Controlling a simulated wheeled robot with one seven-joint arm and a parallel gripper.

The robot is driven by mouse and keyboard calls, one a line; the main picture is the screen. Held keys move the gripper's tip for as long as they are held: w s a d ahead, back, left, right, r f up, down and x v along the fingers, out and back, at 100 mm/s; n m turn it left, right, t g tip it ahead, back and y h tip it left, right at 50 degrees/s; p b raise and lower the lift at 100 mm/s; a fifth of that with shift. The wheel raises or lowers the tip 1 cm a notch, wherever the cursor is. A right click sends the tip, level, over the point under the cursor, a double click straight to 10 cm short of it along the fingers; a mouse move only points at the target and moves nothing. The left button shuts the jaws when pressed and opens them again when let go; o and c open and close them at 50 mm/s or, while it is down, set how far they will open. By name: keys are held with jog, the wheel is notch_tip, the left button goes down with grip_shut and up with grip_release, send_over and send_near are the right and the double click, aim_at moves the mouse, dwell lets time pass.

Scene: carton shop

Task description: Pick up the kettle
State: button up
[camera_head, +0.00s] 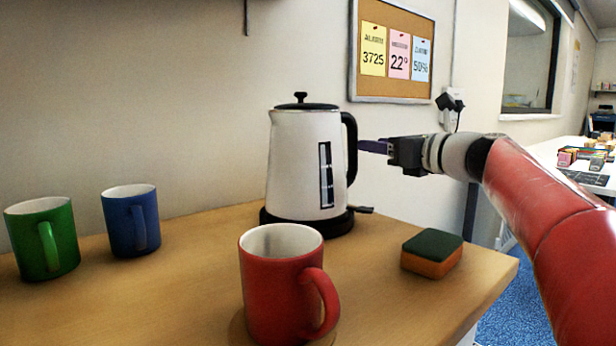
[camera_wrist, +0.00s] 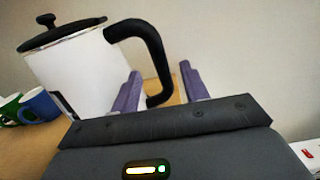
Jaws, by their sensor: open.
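A white kettle (camera_head: 294,165) with a black lid and black handle (camera_head: 350,148) stands upright on its black base (camera_head: 336,225) on the table. In the wrist view the kettle (camera_wrist: 80,70) is at the upper left. There the two purple fingers of my gripper (camera_wrist: 160,88) are apart. The handle (camera_wrist: 150,55) shows beyond and between them, with the left finger overlapping the gap between handle and body. I cannot tell whether the fingers touch the handle.
A red mug (camera_head: 275,290) stands at the table's front, below the kettle. A green mug (camera_head: 35,250) and a blue mug (camera_head: 122,215) are at the left. A green and orange sponge (camera_head: 432,253) lies near the right edge of the wooden table (camera_head: 175,280).

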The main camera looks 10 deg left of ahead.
aim_at(356, 138)
jog(key=x, duration=0.3)
jog(key=p+x, duration=0.1)
jog(key=x, duration=0.3)
jog(key=shift+a+r, duration=0.2)
jog(key=shift+a, duration=0.05)
grip_shut()
dwell(1.1)
jog(key=shift+r, duration=0.2)
